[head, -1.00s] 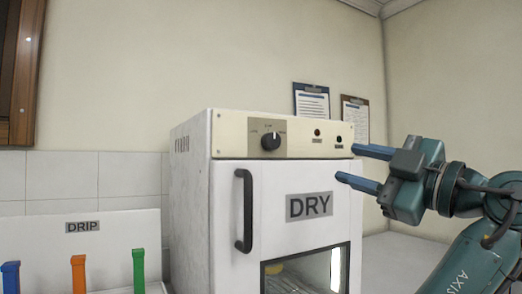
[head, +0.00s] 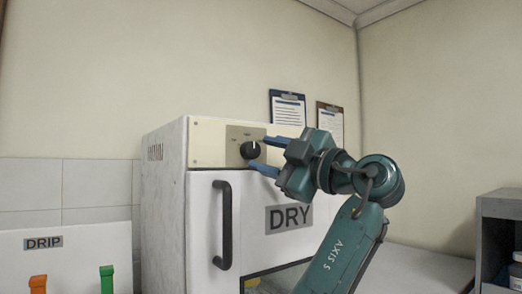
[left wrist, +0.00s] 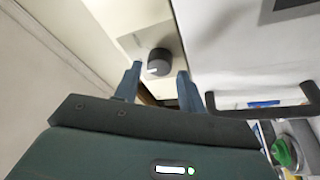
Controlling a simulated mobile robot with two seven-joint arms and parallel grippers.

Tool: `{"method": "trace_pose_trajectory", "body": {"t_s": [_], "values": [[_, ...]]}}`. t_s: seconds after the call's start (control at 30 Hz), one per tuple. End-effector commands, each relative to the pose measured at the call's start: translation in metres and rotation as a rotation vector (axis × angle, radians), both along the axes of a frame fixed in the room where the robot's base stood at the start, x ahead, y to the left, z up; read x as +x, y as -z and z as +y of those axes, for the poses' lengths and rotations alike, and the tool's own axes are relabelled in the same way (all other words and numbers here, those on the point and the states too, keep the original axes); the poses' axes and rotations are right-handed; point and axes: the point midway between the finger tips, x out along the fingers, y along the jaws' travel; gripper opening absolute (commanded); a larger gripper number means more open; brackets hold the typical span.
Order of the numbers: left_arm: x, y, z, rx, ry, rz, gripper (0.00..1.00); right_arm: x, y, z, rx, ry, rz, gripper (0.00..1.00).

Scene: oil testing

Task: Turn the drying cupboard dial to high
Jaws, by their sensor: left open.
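The drying cupboard (head: 164,195) is a white box with a door labelled DRY and a cream control panel across its top. Its black round dial (head: 248,151) is on the panel's left part, with its white mark pointing about straight up; the scale lettering is too small to read surely. My left gripper (head: 258,153) is open at the dial, one finger above and one below its right side. In the left wrist view the dial (left wrist: 158,62) shows between the two fingertips (left wrist: 160,70); I cannot tell whether they touch it. My right gripper is not in view.
The black door handle (head: 225,225) stands out below the dial. A DRIP rack (head: 90,245) with coloured clips is at the left. Two clipboards (head: 288,108) hang on the wall behind. A grey shelf unit (head: 495,206) is at the right.

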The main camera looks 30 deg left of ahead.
Motion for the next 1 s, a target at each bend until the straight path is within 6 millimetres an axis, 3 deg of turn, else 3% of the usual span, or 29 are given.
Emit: {"method": "trace_pose_trajectory", "body": {"t_s": [0.2, 0.5, 0.9, 1.0], "values": [[0.003, -0.004, 0.019, 0.000, 0.000, 0.000, 0.40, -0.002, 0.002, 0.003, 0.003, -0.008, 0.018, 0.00], [0.003, -0.004, 0.021, 0.000, 0.001, 0.000, 0.40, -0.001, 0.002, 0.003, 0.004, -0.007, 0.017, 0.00], [0.003, -0.004, 0.021, 0.000, 0.001, 0.001, 0.09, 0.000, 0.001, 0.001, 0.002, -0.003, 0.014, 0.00], [0.003, -0.004, 0.021, 0.000, 0.000, 0.002, 0.09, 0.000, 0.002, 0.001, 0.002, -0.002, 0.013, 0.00]]}}
